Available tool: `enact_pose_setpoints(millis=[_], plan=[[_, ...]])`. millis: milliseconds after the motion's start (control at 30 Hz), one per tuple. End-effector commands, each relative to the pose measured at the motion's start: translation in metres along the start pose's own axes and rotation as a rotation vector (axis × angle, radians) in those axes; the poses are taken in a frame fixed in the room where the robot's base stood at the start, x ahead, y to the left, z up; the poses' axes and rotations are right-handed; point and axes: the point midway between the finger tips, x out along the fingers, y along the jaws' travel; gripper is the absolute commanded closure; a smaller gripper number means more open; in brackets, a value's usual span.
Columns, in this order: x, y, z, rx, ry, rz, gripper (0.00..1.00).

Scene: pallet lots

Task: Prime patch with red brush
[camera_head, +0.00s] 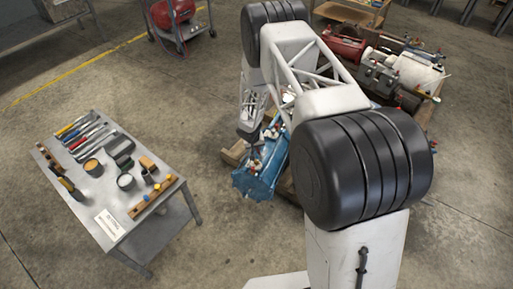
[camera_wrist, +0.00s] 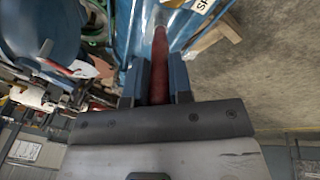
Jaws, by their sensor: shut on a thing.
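In the wrist view my gripper (camera_wrist: 159,80) is shut on the red brush (camera_wrist: 160,52). Its red handle lies between the two fingers and its pale metallic end points away from me toward a blue metal surface (camera_wrist: 129,22). The brush tip is not clear, and I cannot tell whether it touches the surface. In the head view my gripper is small and mostly hidden at the blue unit (camera_head: 262,172), which sits on a wooden pallet (camera_head: 236,152). I cannot make out the patch.
A metal table (camera_head: 88,187) at the left holds several tools, cans, wooden racks and a white sign (camera_head: 110,224). Another loaded pallet with a red cylinder (camera_head: 343,45) stands behind my arm. A red compressor (camera_head: 172,14) stands at the back. Floor between table and pallet is clear.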

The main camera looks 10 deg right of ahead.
Motion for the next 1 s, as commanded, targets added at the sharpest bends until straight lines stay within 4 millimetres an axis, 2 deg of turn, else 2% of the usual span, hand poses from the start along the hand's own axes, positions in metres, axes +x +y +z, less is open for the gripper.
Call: enact_pose_setpoints(millis=[700,1000], plan=[[-0.047,0.012,-0.011,0.001,0.001,0.0,1.0],[-0.053,0.014,-0.013,0.001,0.001,0.0,1.0]])
